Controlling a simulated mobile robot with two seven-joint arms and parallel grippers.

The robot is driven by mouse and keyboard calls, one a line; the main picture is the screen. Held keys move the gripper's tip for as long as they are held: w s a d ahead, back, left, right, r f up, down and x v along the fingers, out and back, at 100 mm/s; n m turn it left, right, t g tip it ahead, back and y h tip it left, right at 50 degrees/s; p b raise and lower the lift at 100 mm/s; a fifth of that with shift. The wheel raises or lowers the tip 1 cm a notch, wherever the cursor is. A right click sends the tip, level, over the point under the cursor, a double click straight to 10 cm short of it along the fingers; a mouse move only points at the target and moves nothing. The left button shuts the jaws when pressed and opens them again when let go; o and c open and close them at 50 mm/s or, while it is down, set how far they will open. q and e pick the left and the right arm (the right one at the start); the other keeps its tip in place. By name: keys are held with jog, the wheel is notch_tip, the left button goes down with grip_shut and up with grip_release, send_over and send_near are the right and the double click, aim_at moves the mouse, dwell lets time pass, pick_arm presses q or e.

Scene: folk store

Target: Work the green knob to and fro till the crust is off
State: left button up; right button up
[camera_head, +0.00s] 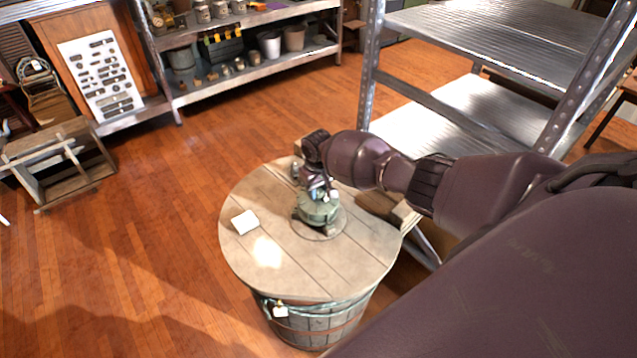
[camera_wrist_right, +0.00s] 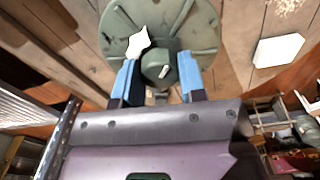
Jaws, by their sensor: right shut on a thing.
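The green knob (camera_wrist_right: 158,66) sits in the middle of a round green ribbed body in the right wrist view. In the head view the green body (camera_head: 316,212) stands on a round wooden barrel top (camera_head: 250,190). My right gripper (camera_wrist_right: 160,77) has its blue fingers on both sides of the knob and is shut on it. In the head view my right gripper (camera_head: 319,190) comes down over the green body and hides the knob. A pale jagged patch (camera_wrist_right: 138,43) shows beside the knob; I cannot tell if it is crust. My left gripper is out of view.
A white card (camera_head: 245,222) lies on the barrel top, left of the green body. Wooden blocks (camera_head: 382,208) lie under my right arm. A metal shelf rack (camera_head: 480,105) stands close behind at right.

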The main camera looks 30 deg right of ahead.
aim_at(318, 190)
jog(key=shift+s+m+p, duration=0.1)
jog(key=shift+m+p, duration=0.35)
jog(key=shift+m, duration=0.15)
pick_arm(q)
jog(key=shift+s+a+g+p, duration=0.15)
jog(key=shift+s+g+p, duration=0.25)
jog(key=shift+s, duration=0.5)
pick_arm(e)
jog(key=shift+m, duration=0.7)
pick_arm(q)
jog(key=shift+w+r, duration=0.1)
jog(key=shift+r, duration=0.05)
pick_arm(e)
jog(key=o, duration=0.9)
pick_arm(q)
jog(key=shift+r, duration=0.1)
pick_arm(e)
notch_tip(318, 190, up, 11)
jog(key=shift+f, duration=0.1)
